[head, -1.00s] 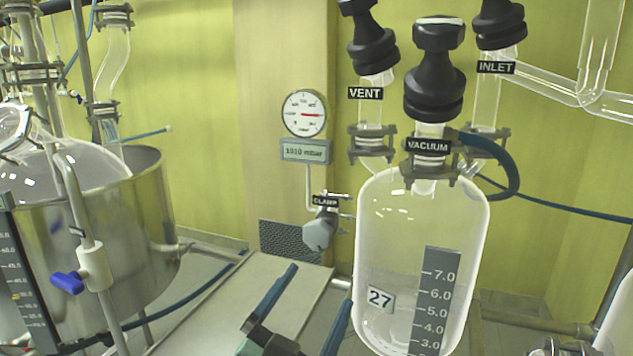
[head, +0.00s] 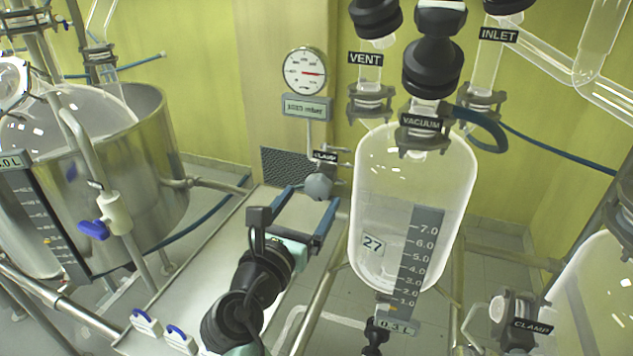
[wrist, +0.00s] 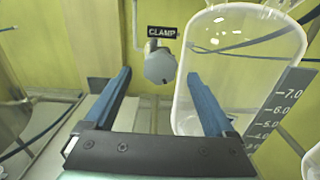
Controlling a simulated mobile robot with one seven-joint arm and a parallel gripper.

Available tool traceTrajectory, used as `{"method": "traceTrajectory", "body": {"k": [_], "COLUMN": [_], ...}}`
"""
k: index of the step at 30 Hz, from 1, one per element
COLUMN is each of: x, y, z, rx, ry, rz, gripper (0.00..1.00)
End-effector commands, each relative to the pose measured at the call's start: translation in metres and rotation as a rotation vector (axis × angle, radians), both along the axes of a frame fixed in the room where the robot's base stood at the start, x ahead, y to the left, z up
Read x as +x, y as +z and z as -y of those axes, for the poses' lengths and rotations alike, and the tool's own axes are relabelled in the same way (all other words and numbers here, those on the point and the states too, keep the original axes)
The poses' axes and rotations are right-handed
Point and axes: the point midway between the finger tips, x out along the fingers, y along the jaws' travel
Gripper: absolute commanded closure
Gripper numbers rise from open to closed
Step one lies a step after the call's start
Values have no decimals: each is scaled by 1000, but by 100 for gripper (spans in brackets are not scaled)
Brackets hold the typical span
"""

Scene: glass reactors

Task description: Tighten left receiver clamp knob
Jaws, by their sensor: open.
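The left clamp knob (head: 318,186) is a grey, faceted knob under a black "CLAMP" label (head: 325,157), left of the glass receiver marked 27 (head: 398,185). My gripper (head: 312,197) has two blue fingers, spread apart with nothing held. In the head view its fingertips are near the knob, which shows close to the gap between them. In the wrist view the knob (wrist: 160,67) appears between and slightly beyond the fingertips (wrist: 159,75). I cannot tell whether either finger touches it. The receiver's wall (wrist: 215,90) shows behind the right finger.
A second knob labelled "CLAMP" (head: 513,308) is at the lower right, beside another glass vessel. A pressure gauge (head: 304,71) is above the left knob. A steel vessel (head: 150,150) stands at left. A pale bench top (head: 215,250) lies below my arm.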

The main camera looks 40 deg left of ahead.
Motion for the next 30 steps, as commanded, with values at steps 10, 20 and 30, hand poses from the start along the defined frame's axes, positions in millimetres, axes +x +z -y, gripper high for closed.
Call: {"method": "traceTrajectory", "body": {"k": [10, 20, 30], "x": [37, 39, 39], "y": [0, 0, 0], "z": [-10, -10, -10], "rx": [0, 2, 2], "ry": [0, 0, 0], "rz": [0, -1, -1], "gripper": [11, 11, 70]}}
